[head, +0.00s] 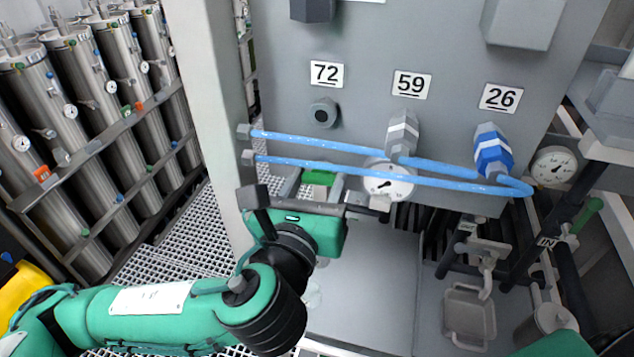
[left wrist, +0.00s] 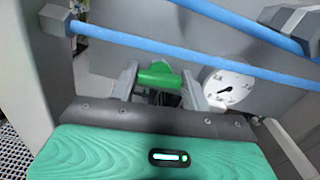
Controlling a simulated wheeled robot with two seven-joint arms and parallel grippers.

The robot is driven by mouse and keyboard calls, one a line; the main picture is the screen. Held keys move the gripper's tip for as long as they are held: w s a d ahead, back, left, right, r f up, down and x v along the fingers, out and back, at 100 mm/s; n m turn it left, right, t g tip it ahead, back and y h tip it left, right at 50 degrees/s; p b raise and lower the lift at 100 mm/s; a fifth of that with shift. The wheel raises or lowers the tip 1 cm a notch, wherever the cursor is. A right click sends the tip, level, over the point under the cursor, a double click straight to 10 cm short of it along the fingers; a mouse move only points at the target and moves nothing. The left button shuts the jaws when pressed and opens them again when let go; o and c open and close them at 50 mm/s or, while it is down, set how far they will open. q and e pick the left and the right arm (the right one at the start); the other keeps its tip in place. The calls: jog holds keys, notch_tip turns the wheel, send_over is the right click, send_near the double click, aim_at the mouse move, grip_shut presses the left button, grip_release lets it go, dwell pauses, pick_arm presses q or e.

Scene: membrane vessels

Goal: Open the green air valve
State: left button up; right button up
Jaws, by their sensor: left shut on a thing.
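The green valve handle (head: 319,178) is below the blue hoses at the foot of the grey panel. In the left wrist view the green handle (left wrist: 158,76) lies between the two grey fingers of my left gripper (left wrist: 157,85). My left gripper (head: 316,185) is shut on this handle. The handle's stem and its mount are mostly hidden by my gripper and wrist. My right gripper is not in view.
Two blue hoses (head: 390,178) run across just above my left gripper. A round gauge (head: 388,184) is close to its right. Another green handle (head: 587,214) is at the right near an "IN" label. Steel cylinders (head: 95,100) stand at the left.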

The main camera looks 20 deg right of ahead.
pick_arm(q)
jog(key=n, duration=0.3)
jog(key=shift+n+b, duration=0.3)
jog(key=n, duration=0.3)
jog(key=shift+a+f+n, duration=0.1)
jog(key=shift+n, duration=0.2)
jog(key=n, duration=0.4)
jog(key=shift+n+p, duration=0.4)
jog(key=shift+n, duration=1.2)
jog(key=o, duration=1)
jog(key=shift+w, duration=0.1)
